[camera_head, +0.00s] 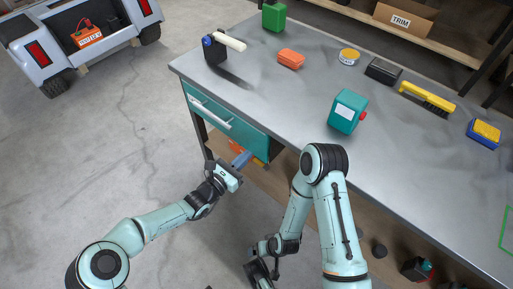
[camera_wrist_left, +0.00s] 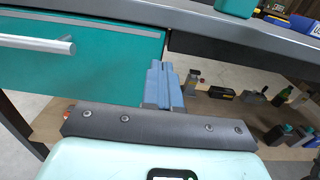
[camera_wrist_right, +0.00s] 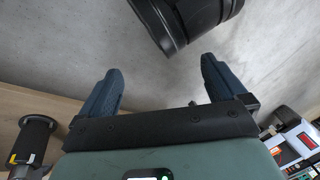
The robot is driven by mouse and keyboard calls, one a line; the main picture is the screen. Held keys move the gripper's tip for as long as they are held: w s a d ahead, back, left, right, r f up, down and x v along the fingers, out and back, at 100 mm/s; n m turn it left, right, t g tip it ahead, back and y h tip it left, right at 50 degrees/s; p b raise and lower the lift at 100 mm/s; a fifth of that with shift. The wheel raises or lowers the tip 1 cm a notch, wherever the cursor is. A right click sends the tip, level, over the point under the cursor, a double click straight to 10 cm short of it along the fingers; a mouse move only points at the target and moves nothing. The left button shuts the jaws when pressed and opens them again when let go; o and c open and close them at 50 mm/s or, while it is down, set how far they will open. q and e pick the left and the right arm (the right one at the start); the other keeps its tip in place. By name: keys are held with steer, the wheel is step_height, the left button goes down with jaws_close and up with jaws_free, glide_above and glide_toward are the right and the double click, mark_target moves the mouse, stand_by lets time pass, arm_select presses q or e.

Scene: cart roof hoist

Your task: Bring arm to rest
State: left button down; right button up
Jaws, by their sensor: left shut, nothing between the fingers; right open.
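My left gripper (camera_head: 242,159) is in front of the workbench, just below the right end of the teal drawer (camera_head: 226,117). In the left wrist view its blue fingers (camera_wrist_left: 164,86) are together with nothing between them, in front of the drawer's right edge. My right arm is folded in front of the bench, and its gripper hangs low near the bottom of the head view, where its fingers cannot be made out. In the right wrist view the right gripper (camera_wrist_right: 158,82) has its two fingers wide apart and empty, over the concrete floor.
The grey workbench top (camera_head: 300,105) carries a teal box (camera_head: 347,111), an orange block (camera_head: 291,59), a yellow brush (camera_head: 427,98) and other items. The lower shelf (camera_wrist_left: 225,107) holds bottles and tools. A cart (camera_head: 80,35) stands at the upper left. The floor at left is clear.

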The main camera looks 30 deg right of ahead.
arm_select(q)
steer(key=p+v, duration=0.1)
steer(key=v, duration=0.5)
steer(key=shift+f, duration=0.2)
arm_select(e)
steer(key=shift+s+a+r+g, duration=0.25)
steer(key=shift+s+r, duration=0.1)
steer(key=shift+s, duration=0.2)
steer(key=shift+s+a+r+g, duration=0.15)
steer(key=shift+s+a+r, duration=0.15)
steer(key=shift+s, duration=0.2)
arm_select(q)
steer(key=shift+w+a, duration=0.15)
